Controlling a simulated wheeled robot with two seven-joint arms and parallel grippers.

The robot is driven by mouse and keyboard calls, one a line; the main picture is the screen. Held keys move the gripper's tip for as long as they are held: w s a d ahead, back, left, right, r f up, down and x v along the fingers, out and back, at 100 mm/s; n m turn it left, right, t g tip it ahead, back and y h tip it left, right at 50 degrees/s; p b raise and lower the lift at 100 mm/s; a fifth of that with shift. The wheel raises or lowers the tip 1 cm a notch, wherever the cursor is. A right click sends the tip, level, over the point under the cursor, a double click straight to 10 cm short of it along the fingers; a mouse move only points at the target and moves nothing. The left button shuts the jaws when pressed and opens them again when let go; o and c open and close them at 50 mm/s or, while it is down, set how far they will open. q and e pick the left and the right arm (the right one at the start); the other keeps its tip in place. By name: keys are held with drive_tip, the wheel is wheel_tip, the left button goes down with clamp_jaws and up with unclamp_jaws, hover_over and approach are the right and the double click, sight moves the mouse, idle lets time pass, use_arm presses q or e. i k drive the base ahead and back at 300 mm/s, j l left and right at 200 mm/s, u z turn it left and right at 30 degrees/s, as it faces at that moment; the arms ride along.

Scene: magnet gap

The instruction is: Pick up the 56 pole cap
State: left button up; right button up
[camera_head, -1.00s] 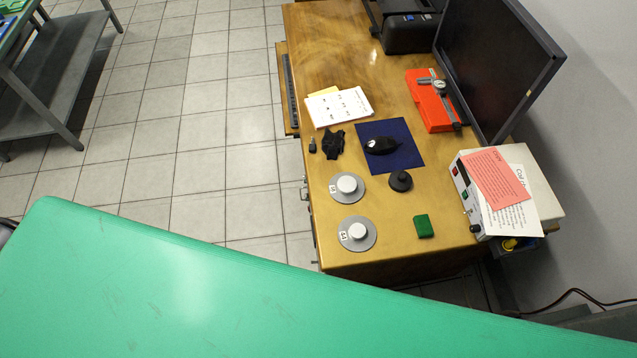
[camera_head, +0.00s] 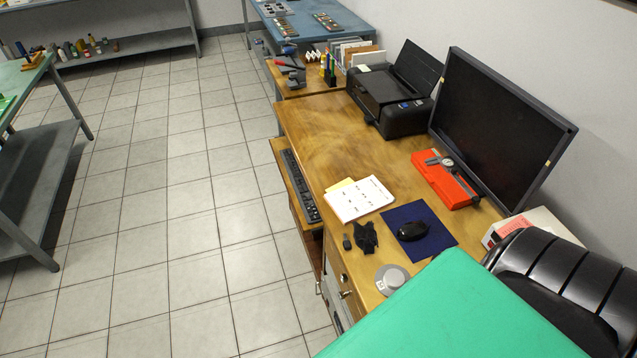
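One pole cap (camera_head: 393,279), a round grey disc with a paler raised centre, lies on the near part of the wooden desk (camera_head: 318,140). Its small label is too small to read, so I cannot tell whether it is the 56. A green flat surface (camera_head: 460,315) in the foreground hides the desk area just beyond it. No second pole cap shows now. Neither of my grippers is in view.
A black mouse (camera_head: 412,231) on a blue pad (camera_head: 433,222), papers (camera_head: 359,199), a red case with a caliper (camera_head: 444,181), a monitor (camera_head: 497,130) and a printer (camera_head: 392,103) occupy the desk. A black ribbed object (camera_head: 560,275) stands at right. Tiled floor at left is clear.

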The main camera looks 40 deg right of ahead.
sight(389, 277)
drive_tip(key=i+j+u, duration=0.25)
drive_tip(key=i+u, duration=0.25)
drive_tip(key=i+j+z, duration=0.1)
drive_tip(key=i+z, duration=0.25)
drive_tip(key=z, duration=0.15)
drive_tip(key=i+j+z, duration=0.25)
drive_tip(key=z, duration=0.25)
drive_tip(key=i+z, duration=0.1)
drive_tip(key=z, duration=0.35)
drive_tip(key=j+z, duration=0.1)
drive_tip(key=z, duration=0.4)
drive_tip(key=i+j+z, duration=0.15)
drive_tip(key=z, duration=0.3)
drive_tip(key=j+z, duration=0.1)
drive_tip(key=z, duration=0.35)
